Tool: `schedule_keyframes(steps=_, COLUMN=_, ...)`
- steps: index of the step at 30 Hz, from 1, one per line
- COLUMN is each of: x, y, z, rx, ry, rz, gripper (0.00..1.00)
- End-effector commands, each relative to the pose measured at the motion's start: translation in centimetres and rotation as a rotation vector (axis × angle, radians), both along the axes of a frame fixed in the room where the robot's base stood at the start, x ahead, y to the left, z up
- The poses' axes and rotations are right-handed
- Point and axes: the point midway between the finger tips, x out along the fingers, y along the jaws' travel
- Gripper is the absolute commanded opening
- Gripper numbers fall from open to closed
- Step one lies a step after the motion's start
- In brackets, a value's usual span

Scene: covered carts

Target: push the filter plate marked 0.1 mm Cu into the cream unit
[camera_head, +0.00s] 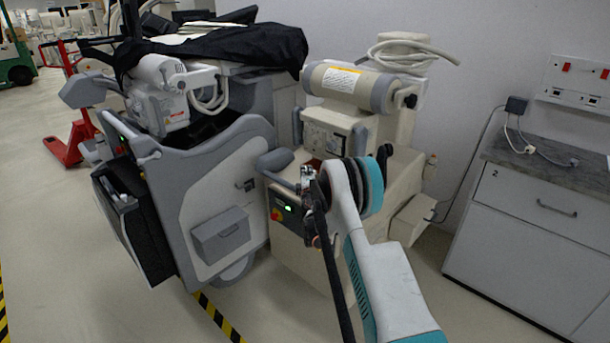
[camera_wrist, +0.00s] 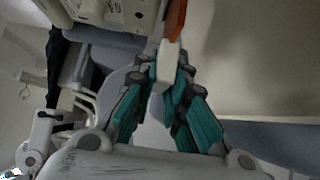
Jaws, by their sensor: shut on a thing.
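The cream unit (camera_head: 402,178) stands in the middle of the head view, with a thick grey-capped cylinder (camera_head: 350,84) on top. My gripper (camera_head: 308,184) is in front of its near side, partly covered by my own arm. In the wrist view my gripper's teal fingers (camera_wrist: 166,76) close on the pale end of a narrow plate (camera_wrist: 168,54). The plate's far part is orange and runs up to the top edge of the picture. No marking on it can be read, and I cannot tell whether its far end touches the unit.
A grey-blue cart (camera_head: 225,180) under a black cover (camera_head: 235,47) stands close at the left of the cream unit. A grey cabinet (camera_head: 545,225) with a worktop is at the right, by the wall. Bare floor lies in front.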

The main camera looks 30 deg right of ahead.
Motion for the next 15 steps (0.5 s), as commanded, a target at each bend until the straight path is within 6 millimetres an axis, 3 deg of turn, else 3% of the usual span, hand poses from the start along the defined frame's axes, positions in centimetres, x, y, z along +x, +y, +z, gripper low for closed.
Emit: schedule_keyframes(steps=15, x=0.42, y=-1.09, z=-0.02, rx=0.0, ry=0.0, rz=0.0, gripper=0.0)
